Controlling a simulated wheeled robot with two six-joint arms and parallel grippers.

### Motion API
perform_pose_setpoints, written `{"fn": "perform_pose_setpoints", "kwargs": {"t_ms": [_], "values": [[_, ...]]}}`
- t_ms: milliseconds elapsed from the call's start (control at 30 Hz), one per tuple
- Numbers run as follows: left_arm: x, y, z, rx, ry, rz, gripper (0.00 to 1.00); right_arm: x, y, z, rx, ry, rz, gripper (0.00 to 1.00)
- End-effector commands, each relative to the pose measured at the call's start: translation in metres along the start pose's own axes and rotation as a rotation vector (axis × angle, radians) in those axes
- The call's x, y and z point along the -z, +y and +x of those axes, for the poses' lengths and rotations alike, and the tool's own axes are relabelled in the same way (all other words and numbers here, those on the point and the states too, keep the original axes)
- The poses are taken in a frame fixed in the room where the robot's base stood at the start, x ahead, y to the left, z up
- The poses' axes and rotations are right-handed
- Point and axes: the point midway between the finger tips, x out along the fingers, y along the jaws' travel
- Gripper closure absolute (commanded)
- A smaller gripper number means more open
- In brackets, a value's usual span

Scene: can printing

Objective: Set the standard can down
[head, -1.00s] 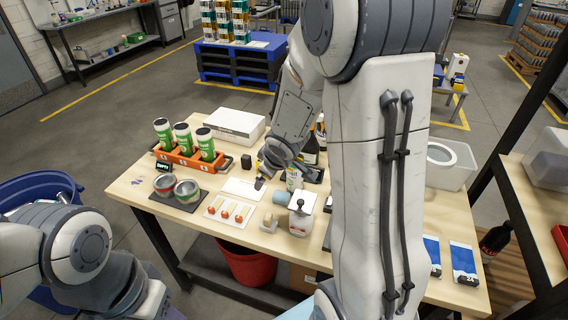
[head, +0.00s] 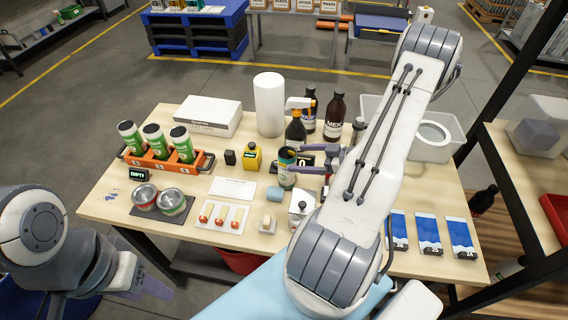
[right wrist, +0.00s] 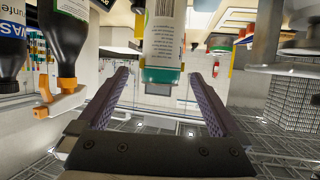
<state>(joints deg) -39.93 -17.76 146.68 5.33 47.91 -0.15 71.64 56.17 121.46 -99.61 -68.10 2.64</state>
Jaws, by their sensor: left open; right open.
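A can with a pale green and white label (head: 287,170) stands upright on the worktable, left of the black bottle's base. My right gripper (head: 297,160) is open, with its purple fingers at the can's height, around or just beside it. In the right wrist view the can (right wrist: 163,45) appears upside down, between and beyond the two spread fingers (right wrist: 162,100); gaps show on both sides. My left gripper (head: 155,287) is open and empty at the lower left, in front of the table.
An orange caddy (head: 165,164) holds three green-labelled cans. Nearby stand a yellow bottle (head: 252,157), a black spray bottle (head: 295,130), a dark brown bottle (head: 334,118) and a white roll (head: 269,105). A blue cylinder (head: 275,195) and a white dispenser (head: 302,207) are in front.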

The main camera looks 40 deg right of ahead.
Motion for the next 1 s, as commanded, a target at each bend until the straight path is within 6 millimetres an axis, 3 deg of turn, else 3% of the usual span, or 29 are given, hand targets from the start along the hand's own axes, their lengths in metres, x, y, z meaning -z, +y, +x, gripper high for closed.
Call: {"fn": "perform_pose_setpoints", "kwargs": {"t_ms": [100,267,600,933,967,1000], "values": [[0.000,0.001,-0.009,0.000,0.000,0.001,0.50,0.003,-0.001,0.020,0.006,-0.001,-0.001,0.00],[0.001,0.001,-0.012,0.000,0.000,0.002,0.50,0.003,-0.002,0.032,0.005,-0.003,-0.002,0.00],[0.002,0.003,-0.042,0.000,0.000,0.006,0.50,0.007,-0.003,0.075,0.006,-0.004,-0.001,0.00],[0.002,0.003,-0.043,0.000,0.000,0.006,0.50,0.004,-0.002,0.083,0.001,-0.004,-0.003,0.00],[0.002,0.003,-0.043,0.000,0.000,0.006,0.50,0.004,-0.002,0.083,0.001,-0.004,-0.003,0.08],[0.002,0.003,-0.043,0.000,0.000,0.006,0.50,0.004,-0.002,0.083,0.001,-0.004,-0.003,0.23]]}}
